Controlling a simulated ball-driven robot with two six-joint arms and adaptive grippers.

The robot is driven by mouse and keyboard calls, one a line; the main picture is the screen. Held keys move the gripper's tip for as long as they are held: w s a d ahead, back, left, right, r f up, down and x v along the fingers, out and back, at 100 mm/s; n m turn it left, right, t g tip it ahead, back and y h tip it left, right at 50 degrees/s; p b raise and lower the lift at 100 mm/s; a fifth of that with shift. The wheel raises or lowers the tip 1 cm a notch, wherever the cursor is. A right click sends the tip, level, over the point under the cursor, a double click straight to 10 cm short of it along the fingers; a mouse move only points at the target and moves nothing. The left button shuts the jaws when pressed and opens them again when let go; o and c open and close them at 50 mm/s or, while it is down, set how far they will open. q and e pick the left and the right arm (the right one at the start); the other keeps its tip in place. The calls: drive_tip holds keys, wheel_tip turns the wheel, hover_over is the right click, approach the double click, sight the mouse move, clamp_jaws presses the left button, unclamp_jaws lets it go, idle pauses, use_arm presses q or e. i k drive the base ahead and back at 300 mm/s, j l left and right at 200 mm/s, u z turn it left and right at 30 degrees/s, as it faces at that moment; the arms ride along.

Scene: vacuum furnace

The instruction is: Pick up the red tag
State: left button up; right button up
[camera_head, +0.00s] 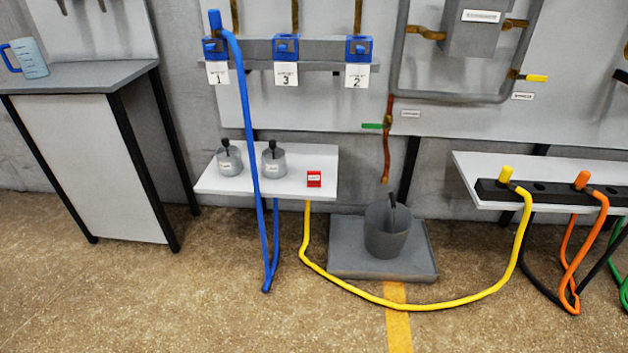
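A small red tag (314,179) with a white label lies on the white shelf (322,157), near its front right part. It is apart from the two grey metal pots on the same shelf. Neither of my grippers shows in the head view, so nothing is seen near the tag.
A grey pot (229,161) and another grey pot (274,159) stand left of the tag. A blue hose (250,130) hangs in front of the shelf. A yellow hose (400,303) loops along the floor past a grey bucket (388,232) on a tray (345,262).

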sight(313, 178)
drive_tip(key=i+l+u, duration=0.3)
drive_tip(key=l, duration=0.35)
drive_tip(key=i+l+u, duration=0.1)
drive_tip(key=l, duration=0.3)
drive_tip(key=i+l+u, duration=0.15)
drive_tip(key=l, duration=0.2)
drive_tip(key=i, duration=0.05)
